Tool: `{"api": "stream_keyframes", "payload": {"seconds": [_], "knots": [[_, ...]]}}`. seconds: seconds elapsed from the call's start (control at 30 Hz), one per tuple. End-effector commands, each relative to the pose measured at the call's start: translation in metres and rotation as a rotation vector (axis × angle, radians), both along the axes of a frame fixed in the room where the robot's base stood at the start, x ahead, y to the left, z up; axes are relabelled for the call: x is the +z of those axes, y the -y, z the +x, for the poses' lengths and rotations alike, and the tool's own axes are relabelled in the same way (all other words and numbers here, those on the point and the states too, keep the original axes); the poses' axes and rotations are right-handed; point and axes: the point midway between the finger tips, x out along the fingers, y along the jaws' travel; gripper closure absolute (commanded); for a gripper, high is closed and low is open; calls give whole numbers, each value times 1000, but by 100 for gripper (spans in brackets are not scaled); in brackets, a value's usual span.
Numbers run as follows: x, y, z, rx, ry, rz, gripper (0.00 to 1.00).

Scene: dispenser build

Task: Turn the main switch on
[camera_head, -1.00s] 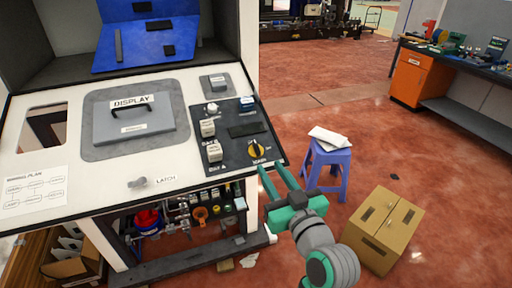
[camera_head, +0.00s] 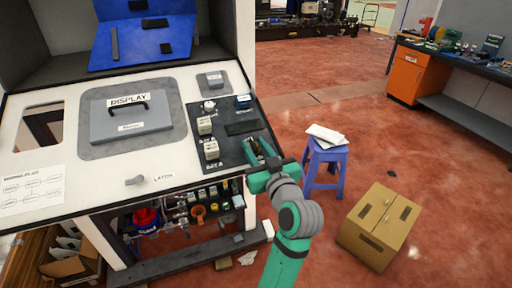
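The control panel (camera_head: 228,165) is the dark plate on the right of the white sloping console. On its lower right is a rotary switch (camera_head: 256,147) with a yellow part, now mostly covered. My gripper (camera_head: 263,153) reaches in from the lower right, with its fingertips at this switch. The fingers are foreshortened, and I cannot tell whether they touch the switch or are shut on it. The switch's label and turn position are hidden.
Pale switches (camera_head: 206,126) sit left of my gripper on the panel. The display cover (camera_head: 130,115) and the latch knob (camera_head: 135,180) are farther left. A blue stool (camera_head: 327,160) and a cardboard box (camera_head: 380,228) stand on the floor to the right.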

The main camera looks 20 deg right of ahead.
Motion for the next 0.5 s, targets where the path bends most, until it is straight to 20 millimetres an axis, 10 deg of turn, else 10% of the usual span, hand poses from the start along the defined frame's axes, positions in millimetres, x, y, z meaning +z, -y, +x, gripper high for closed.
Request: {"api": "stream_keyframes", "payload": {"seconds": [0.1,0.2,0.5], "knots": [[0,1,-1,-2,0,0,74],[0,2,-1,-2,0,0,98],[-1,4,-2,-11,-3,3,100]]}}
